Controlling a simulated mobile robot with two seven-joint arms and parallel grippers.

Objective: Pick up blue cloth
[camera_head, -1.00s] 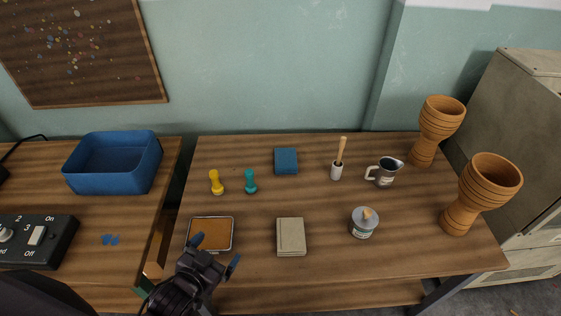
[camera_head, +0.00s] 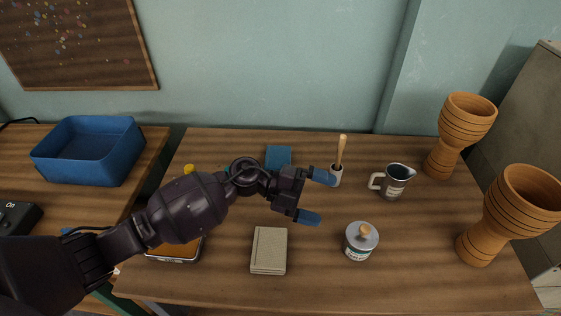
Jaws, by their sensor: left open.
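The blue cloth (camera_head: 278,154) lies folded flat at the back middle of the wooden table (camera_head: 320,285). Its front part is hidden behind my left gripper. My left gripper (camera_head: 316,198) reaches in from the left over the middle of the table. It is open and empty, with its blue fingertips pointing right. It shows in front of the cloth and apart from it. My right gripper does not show.
A cup with a wooden-handled tool (camera_head: 340,155), a metal pitcher (camera_head: 393,181) and two goblet drums (camera_head: 466,135) (camera_head: 507,217) are on the right. My arm partly covers a tray (camera_head: 178,254) and stamps.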

